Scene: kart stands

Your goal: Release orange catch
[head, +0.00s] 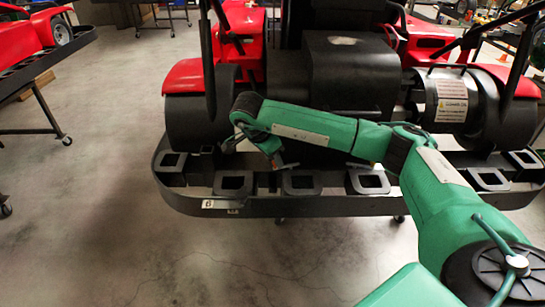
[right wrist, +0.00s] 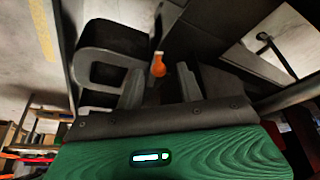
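The orange catch (right wrist: 158,65) shows in the right wrist view as a small orange knob with a narrow tip, beside a dark block with a rectangular opening. My right gripper (right wrist: 160,84) is open, with one grey finger on each side of the catch and a gap to it on both sides. I cannot tell how deep the catch sits between the fingers. In the head view my right gripper (head: 280,162) is low at the rear bumper of the kart, partly hidden by my own arm. I cannot make out the catch there. My left gripper is not in view.
The black bumper rail (head: 330,207) with several square grey sockets runs around the red kart's rear (head: 350,75). A labelled cylinder (head: 451,102) sits right of the kart's middle. Another red kart (head: 25,38) stands on a stand at left. The floor (head: 100,180) between is clear.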

